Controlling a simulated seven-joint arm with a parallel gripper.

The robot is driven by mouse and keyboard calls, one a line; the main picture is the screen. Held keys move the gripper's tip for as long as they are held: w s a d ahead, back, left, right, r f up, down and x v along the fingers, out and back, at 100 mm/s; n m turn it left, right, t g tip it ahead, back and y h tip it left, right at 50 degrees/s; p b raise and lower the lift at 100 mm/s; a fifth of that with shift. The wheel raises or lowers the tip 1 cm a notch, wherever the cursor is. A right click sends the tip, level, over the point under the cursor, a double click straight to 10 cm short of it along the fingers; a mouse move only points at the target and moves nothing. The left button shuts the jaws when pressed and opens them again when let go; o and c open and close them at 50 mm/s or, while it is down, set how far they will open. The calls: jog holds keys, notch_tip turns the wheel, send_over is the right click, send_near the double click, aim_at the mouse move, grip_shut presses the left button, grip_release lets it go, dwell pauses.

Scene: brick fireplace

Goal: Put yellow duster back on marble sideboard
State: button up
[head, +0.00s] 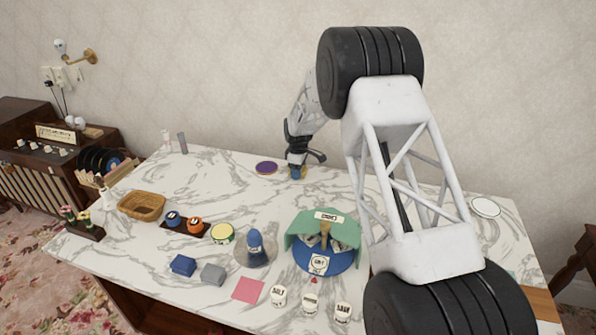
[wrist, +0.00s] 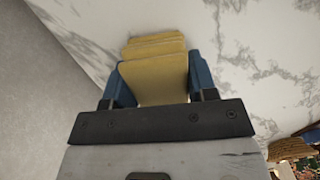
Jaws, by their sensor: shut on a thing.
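My gripper (head: 297,172) is at the back middle of the marble sideboard (head: 215,170), low over its top. In the wrist view my gripper (wrist: 154,82) has its two blue fingers on either side of the yellow duster (wrist: 154,70), shut on it. The duster looks like a stack of folded yellow layers. In the head view only a small yellow bit of the duster (head: 303,172) shows beside the fingers. The marble surface lies close behind the duster; I cannot tell whether they touch.
A purple disc (head: 267,168) lies just left of my gripper. A wicker basket (head: 142,205), a blue round stand with a green cover (head: 322,262), a blue block (head: 183,265) and several white pots stand nearer the front. A white disc (head: 486,207) lies at right. The back left marble is mostly clear.

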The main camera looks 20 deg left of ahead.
jog(key=shift+f, duration=0.1)
jog(key=o, duration=0.9)
notch_tip(320, 180, up, 12)
dwell(0.6)
jog(key=shift+d+r, duration=0.1)
jog(key=shift+r, duration=0.1)
dwell(0.6)
